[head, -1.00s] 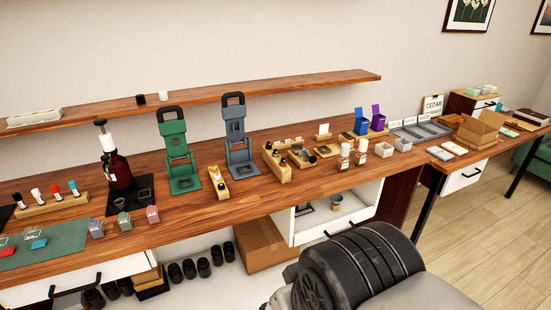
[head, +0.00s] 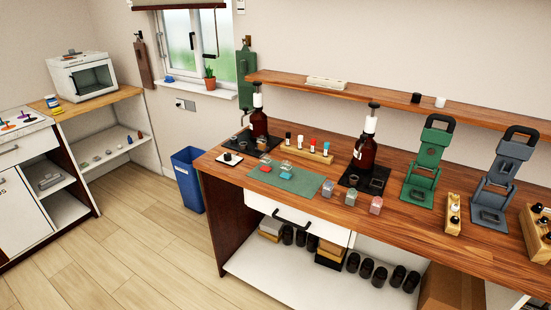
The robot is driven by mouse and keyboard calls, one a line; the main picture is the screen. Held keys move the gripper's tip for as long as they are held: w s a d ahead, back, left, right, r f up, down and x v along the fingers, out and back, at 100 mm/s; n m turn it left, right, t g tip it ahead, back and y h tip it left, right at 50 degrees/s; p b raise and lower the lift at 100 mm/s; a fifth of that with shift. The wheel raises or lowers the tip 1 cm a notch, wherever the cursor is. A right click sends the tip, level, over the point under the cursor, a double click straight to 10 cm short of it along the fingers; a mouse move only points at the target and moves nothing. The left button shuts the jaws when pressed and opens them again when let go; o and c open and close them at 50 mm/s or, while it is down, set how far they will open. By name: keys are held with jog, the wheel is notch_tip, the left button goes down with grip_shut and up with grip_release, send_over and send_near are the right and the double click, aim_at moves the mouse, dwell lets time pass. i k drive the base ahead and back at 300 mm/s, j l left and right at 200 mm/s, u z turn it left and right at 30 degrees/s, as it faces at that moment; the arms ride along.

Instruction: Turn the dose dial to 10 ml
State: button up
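Two brown bottles with white dispenser tops and dark plungers stand on the wooden workbench (head: 335,205). One bottle (head: 258,124) stands at the bench's left end, on a black mat. The other bottle (head: 364,153) stands further right, also on a black mat (head: 349,179). Their white tops show at the left (head: 258,99) and at the right (head: 370,124). I cannot make out a dose dial or its markings on either at this size. My gripper is not in view.
A green mat (head: 290,182) with small red and teal items lies at the bench front. A rack of colored-capped vials (head: 306,151) stands between the bottles. Green (head: 428,160) and grey (head: 496,175) press stands are at right. A blue bin (head: 187,178) and open floor (head: 140,250) are left.

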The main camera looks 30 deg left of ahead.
aim_at(226, 156)
jog(key=u, duration=1.55)
jog(key=i+j, duration=0.2)
jog(key=i, duration=0.35)
jog(key=i+j, duration=0.2)
jog(key=i, duration=0.35)
jog(key=i+j, duration=0.2)
jog(key=i, duration=0.35)
jog(key=i+j, duration=0.2)
jog(key=i, duration=0.35)
jog(key=i+j+u, duration=0.1)
jog(key=i, duration=0.45)
jog(key=j, duration=0.1)
